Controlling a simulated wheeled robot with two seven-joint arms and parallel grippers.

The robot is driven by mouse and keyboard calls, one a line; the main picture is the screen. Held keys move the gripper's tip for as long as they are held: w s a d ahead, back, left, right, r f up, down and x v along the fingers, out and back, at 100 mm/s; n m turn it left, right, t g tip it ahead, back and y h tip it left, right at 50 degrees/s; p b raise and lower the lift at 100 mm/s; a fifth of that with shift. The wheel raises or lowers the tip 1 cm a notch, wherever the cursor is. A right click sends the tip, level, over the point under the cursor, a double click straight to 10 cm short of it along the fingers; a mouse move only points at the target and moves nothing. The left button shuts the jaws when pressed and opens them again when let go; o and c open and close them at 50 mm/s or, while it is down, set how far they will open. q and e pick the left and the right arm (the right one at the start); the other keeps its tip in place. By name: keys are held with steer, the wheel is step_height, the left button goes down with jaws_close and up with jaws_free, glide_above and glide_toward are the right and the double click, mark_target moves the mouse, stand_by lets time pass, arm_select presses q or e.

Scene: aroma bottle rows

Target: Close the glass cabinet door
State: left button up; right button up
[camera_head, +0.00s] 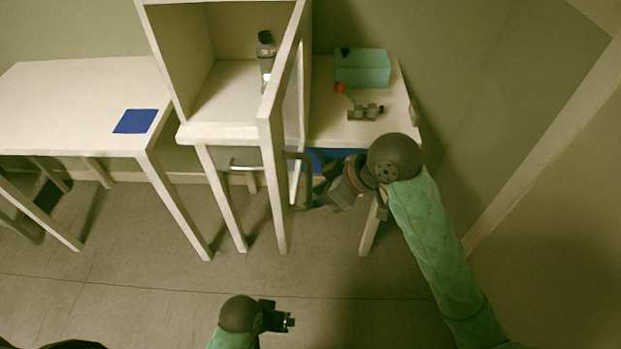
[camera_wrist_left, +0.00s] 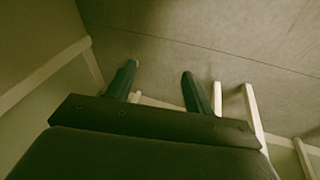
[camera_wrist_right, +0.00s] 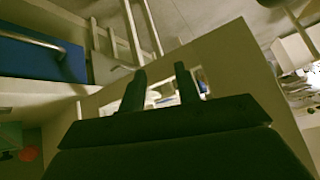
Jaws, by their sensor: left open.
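The cabinet (camera_head: 160,60) stands at the back, its door (camera_head: 277,140) swung open toward me and seen nearly edge-on. The door has a pale frame with a glass pane (camera_head: 293,105). A grey C-shaped handle (camera_head: 309,185) projects from the door's right face. My right gripper (camera_head: 318,194) is at the right of the handle, fingers pointing toward the door; whether it touches cannot be told. In the right wrist view its fingers (camera_wrist_right: 160,85) are apart, with the pale door frame (camera_wrist_right: 225,60) beyond. My left gripper (camera_head: 290,321) is open and empty, low over the floor.
A dark-capped bottle (camera_head: 265,55) stands inside the cabinet. A drawer handle (camera_head: 245,167) is below it. The right table (camera_head: 330,125) holds a teal box (camera_head: 362,68) and small items. The left table (camera_head: 60,95) has a blue square (camera_head: 135,121). Floor in front is clear.

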steer(key=s+r+n+g+h+b, duration=0.1)
steer(key=s+r+n+g+h, duration=0.3)
steer(key=r, duration=0.6)
steer(key=s+r+n+b, duration=0.1)
steer(key=r+n, duration=0.6)
steer(key=r, duration=0.4)
arm_select(q)
steer(key=w+d+f+m+t, duration=0.1)
steer(key=w+d+f+t, duration=0.1)
steer(key=f, duration=0.4)
steer(key=shift+w+f+t+h, duration=0.15)
steer(key=shift+w+t+h, duration=0.2)
steer(key=shift+w, duration=0.5)
arm_select(e)
glide_above(309, 205)
steer(key=shift+w+f, duration=0.15)
steer(key=shift+f, duration=1.6)
steer(key=shift+w+f, duration=0.15)
steer(key=shift+f, duration=1.6)
steer(key=shift+c, duration=0.2)
jaws_close()
